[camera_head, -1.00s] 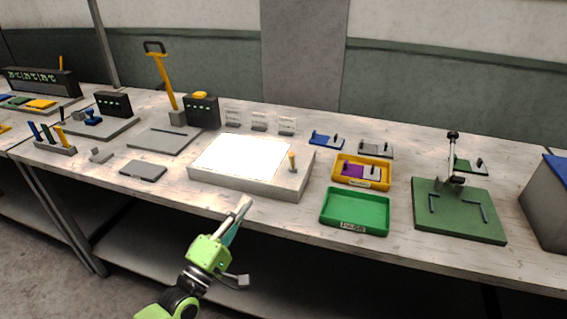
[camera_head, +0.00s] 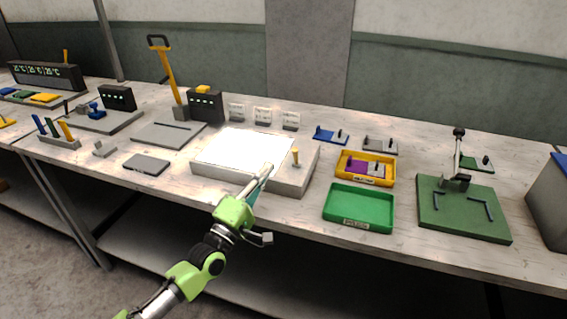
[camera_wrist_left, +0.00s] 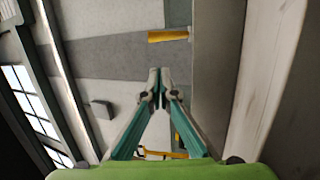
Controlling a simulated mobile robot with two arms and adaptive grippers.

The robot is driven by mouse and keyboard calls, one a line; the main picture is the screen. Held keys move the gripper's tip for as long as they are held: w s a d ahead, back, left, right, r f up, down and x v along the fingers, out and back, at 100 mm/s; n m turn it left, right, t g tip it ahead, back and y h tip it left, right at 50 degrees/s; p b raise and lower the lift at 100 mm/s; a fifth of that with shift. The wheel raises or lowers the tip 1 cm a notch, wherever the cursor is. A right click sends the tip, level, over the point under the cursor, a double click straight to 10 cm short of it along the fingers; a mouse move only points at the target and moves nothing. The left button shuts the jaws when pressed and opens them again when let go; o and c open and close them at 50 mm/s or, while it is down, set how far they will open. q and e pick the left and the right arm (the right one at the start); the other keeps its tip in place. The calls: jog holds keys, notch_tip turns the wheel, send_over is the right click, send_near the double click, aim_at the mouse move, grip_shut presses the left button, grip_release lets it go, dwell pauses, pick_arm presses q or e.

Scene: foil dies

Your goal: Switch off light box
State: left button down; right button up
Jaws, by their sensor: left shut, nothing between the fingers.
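The light box (camera_head: 238,148) is a low pale box with a bright, glowing white top, in the middle of the bench in the head view. A small yellow-tipped lever (camera_head: 295,157) stands upright near its right end. My left gripper (camera_head: 268,168) is at the box's front right part, left of the lever and apart from it in the picture. Its fingers are shut and empty; in the left wrist view the fingertips (camera_wrist_left: 161,76) are together. A yellow piece (camera_wrist_left: 168,35), likely the lever's, shows ahead of them. My right gripper is not in view.
A green tray (camera_head: 359,207) and a yellow tray (camera_head: 366,168) with purple and grey pieces lie right of the box. A yellow-handled press (camera_head: 168,75) stands behind left. A grey plate (camera_head: 146,164) lies at the front left, and a green stand (camera_head: 463,207) at the right.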

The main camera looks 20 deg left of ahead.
aim_at(296, 157)
pick_arm(q)
jog(key=w+d, duration=0.1)
jog(key=w+d+r, duration=0.1)
jog(key=w, duration=0.1)
jog(key=shift+d+r+p, duration=0.1)
jog(key=shift+d+p, duration=0.25)
jog(key=shift+p, duration=0.05)
jog(key=shift+w+d+r, duration=0.1)
jog(key=shift+w+d, duration=0.1)
jog(key=shift+d, duration=0.35)
